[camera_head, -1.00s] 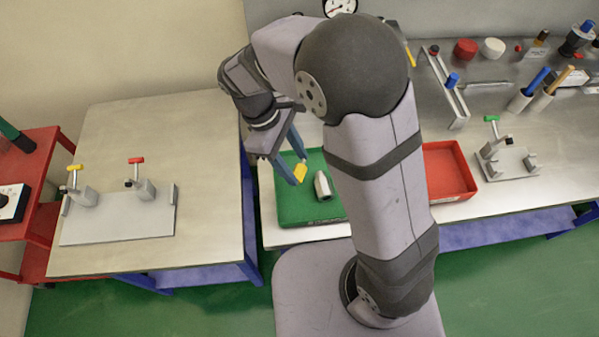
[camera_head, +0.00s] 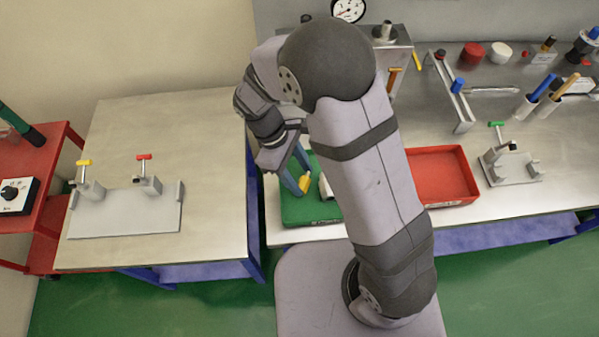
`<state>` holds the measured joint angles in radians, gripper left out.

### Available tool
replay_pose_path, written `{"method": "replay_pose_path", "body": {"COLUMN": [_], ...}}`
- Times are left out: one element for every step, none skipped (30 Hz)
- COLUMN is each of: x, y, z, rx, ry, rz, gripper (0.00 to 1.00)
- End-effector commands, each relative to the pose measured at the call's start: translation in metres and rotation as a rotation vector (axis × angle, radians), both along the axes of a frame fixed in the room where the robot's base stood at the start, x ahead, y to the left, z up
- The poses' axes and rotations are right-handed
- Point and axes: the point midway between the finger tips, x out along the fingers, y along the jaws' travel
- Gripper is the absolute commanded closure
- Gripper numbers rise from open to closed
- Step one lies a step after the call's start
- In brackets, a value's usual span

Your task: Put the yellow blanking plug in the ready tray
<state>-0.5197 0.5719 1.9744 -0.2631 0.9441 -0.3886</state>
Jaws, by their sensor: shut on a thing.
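The yellow blanking plug (camera_head: 304,183) is between the fingertips of my gripper (camera_head: 301,186). My gripper points down and is shut on the plug, over the green tray (camera_head: 300,213). I cannot tell whether the plug touches the tray floor. A light grey metal piece (camera_head: 326,188) lies in the green tray just right of the plug, partly hidden by my arm. A red tray (camera_head: 443,177) stands to the right of my arm. No readable label shows which tray is the ready tray.
A green-handled valve block (camera_head: 510,165) stands right of the red tray. A rail with a blue-topped part (camera_head: 456,95) stands behind it. The left table's front is clear.

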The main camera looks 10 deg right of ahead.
Motion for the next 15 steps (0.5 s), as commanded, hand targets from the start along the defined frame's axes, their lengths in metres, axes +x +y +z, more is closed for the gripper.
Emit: {"method": "replay_pose_path", "body": {"x": [0.0000, 0.0000, 0.0000, 0.0000, 0.0000, 0.0001, 0.0001, 0.0001, 0.0001, 0.0001, 0.0001, 0.0001, 0.0001, 0.0001, 0.0001], "y": [0.0000, 0.0000, 0.0000, 0.0000, 0.0000, 0.0000, 0.0001, 0.0001, 0.0001, 0.0001, 0.0000, 0.0000, 0.0000, 0.0000, 0.0000], "z": [-0.0001, -0.0006, -0.0016, -0.0025, -0.0035, -0.0032, -0.0029, -0.0029, -0.0029, -0.0029, -0.0027, -0.0027, -0.0027, -0.0027, -0.0027], "rx": [0.000, 0.000, 0.000, 0.000, 0.000, 0.000, 0.000, 0.000, 0.000, 0.000, 0.000, 0.000, 0.000, 0.000, 0.000], "ry": [0.000, 0.000, 0.000, 0.000, 0.000, 0.000, 0.000, 0.000, 0.000, 0.000, 0.000, 0.000, 0.000, 0.000, 0.000], "rz": [0.000, 0.000, 0.000, 0.000, 0.000, 0.000, 0.000, 0.000, 0.000, 0.000, 0.000, 0.000, 0.000, 0.000, 0.000], "gripper": [0.77, 0.77, 0.77, 0.77, 0.77, 0.48, 0.41, 0.34, 0.34, 0.34, 0.34, 0.34, 0.34, 0.34, 0.34]}}
